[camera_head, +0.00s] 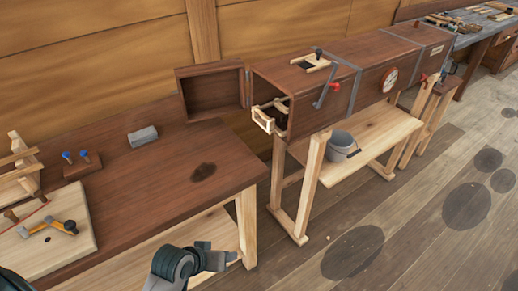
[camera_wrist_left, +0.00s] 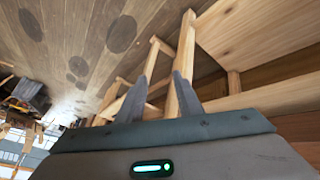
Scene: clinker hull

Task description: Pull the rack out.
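The rack (camera_head: 264,120) is a pale wooden frame whose end shows at the open left mouth of a long brown wooden box (camera_head: 300,113). The rest of it is hidden inside the box. The box's door (camera_head: 212,90) stands swung open to the left. My left gripper (camera_head: 222,258) is low at the bottom of the head view, beside the bench's front leg and well below the rack. In the left wrist view its two fingers (camera_wrist_left: 160,82) are apart with nothing between them. My right gripper is not in view.
A workbench (camera_head: 140,200) on the left carries a grey block (camera_head: 143,136), blue-topped pegs and a board with a hammer. The box rests on a pale trestle (camera_head: 310,190) with a bucket (camera_head: 342,146) on its shelf. The floor in front is clear.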

